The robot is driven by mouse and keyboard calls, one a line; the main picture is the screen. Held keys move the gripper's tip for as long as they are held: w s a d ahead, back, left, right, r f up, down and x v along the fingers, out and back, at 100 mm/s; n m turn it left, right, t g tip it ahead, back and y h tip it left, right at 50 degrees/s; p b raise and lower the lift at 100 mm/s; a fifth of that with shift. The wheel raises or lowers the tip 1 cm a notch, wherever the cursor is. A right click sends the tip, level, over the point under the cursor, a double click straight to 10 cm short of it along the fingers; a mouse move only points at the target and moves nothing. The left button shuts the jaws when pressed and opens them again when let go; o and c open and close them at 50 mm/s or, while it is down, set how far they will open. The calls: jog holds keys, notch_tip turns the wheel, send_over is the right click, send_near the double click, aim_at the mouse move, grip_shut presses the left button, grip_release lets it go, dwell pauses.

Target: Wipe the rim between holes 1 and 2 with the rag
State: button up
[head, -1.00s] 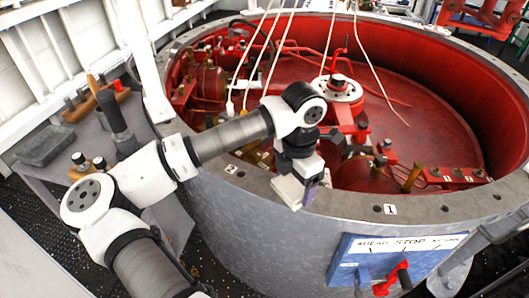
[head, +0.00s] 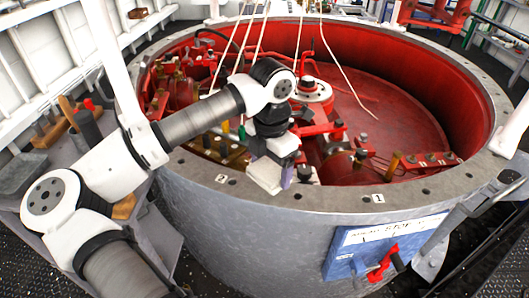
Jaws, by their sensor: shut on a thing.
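The grey rim (head: 330,196) of the big red-lined drum runs across the front. Its label 2 (head: 221,179) is at the left and label 1 (head: 377,198) at the right, each near a dark bolt hole. My gripper (head: 270,186) points down at the rim between the labels, closer to label 2. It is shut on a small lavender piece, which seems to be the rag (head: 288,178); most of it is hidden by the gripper. I cannot tell whether the rag touches the rim.
A blue panel (head: 345,262) with a red-handled lever (head: 385,262) is on the drum's front wall. Inside the drum are red fittings and hanging pale cords. A grey bench (head: 62,160) with tools stands at the left. A grey rail (head: 470,205) is at the right.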

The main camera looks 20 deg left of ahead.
jog(key=shift+r+p, duration=0.6)
jog(key=shift+r, duration=1)
